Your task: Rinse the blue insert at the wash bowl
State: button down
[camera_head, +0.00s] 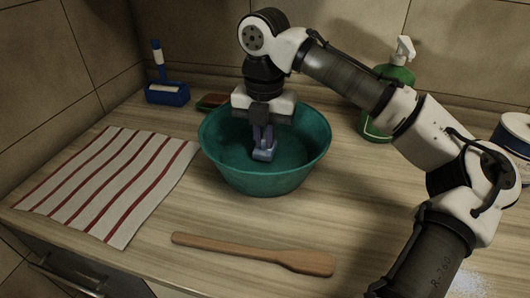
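The wash bowl (225,160) is a teal round basin on the wooden counter, near the middle of the head view. My gripper (263,140) points straight down into the bowl, with its fingers below the rim level. It appears shut on the blue insert (265,154), a small greyish-blue piece at the fingertips. The insert is inside the bowl. I cannot tell whether it touches the bottom, and the fingers hide its upper part. No water surface can be made out clearly.
A striped cloth (110,185) lies left of the bowl and a wooden spatula (250,252) in front. Behind are a blue holder with a brush (167,94), a reddish-brown sponge-like item (212,101) and a green pump bottle (398,75).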

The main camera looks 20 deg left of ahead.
aim_at(264, 137)
dwell(0.4)
notch_tip(264, 137, up, 13)
jog(key=p, duration=1.4)
jog(key=shift+f, duration=0.1)
dwell(1.9)
jog(key=shift+r+p, duration=1.5)
jog(key=shift+r, duration=0.45)
